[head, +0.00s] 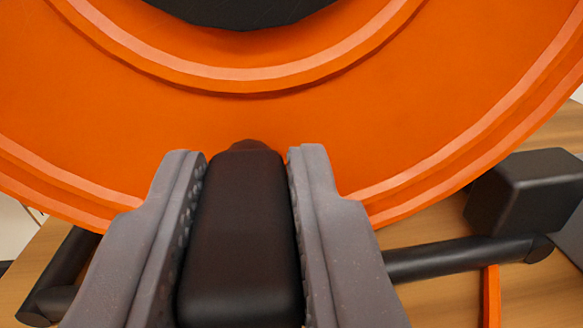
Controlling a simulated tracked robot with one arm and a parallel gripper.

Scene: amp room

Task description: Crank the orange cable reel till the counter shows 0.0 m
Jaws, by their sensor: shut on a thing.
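The orange cable reel (110,110) fills the upper part of the head view, with a raised ring and a dark hub (240,8) at the top edge. My gripper (247,165) is low in the middle of the view, in front of the reel's lower face. Its two grey fingers are shut on the black crank handle (243,230), one finger on each side. The handle's far end meets the orange face. The counter is not in view.
Black tubes of the reel's stand (455,257) run below the reel at left and right. A black block (525,190) sits at the right, and a thin orange bar (491,295) stands below it. A wooden surface (540,285) lies underneath.

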